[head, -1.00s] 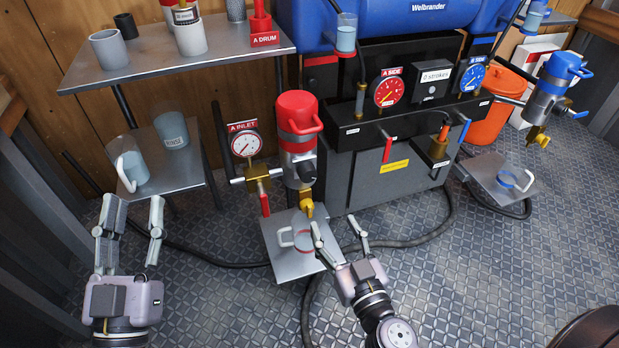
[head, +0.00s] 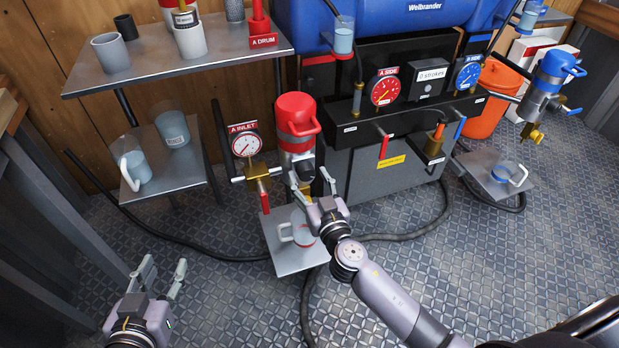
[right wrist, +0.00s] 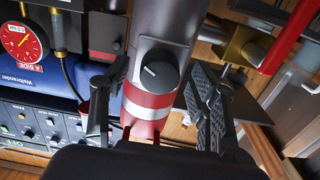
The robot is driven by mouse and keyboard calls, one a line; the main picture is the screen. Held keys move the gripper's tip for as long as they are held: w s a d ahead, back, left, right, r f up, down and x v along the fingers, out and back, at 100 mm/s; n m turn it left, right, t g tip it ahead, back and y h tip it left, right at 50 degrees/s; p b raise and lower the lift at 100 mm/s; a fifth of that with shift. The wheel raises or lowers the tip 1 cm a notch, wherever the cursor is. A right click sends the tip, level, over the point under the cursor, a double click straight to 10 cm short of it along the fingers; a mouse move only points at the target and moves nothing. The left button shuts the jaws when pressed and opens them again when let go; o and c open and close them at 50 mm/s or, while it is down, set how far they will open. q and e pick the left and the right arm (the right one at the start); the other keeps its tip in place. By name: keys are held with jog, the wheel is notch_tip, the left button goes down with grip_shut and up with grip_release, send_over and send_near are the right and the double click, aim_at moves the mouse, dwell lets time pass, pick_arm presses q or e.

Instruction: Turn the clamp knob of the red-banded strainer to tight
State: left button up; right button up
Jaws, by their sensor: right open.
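The red-banded strainer (head: 296,118) stands upright, a grey cylinder with a red top and red handle. In the right wrist view its body (right wrist: 160,22) carries a red and white band. My right gripper (head: 313,180) is open in front of the strainer's lower part. In the right wrist view its fingers (right wrist: 156,100) stand either side of the knob, apparently apart from it. My left gripper (head: 165,268) is open and empty at lower left.
The A INLET gauge (head: 246,144) and a red-handled valve (head: 264,200) are close left of the strainer. Below is a plate (head: 285,262) with a clear mug (head: 299,234). The pump cabinet (head: 375,170) stands right. A blue-topped strainer (head: 550,85) is far right.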

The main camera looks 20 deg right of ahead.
jog(key=shift+w, duration=0.1)
jog(key=shift+c, duration=0.4)
jog(key=c, duration=1.1)
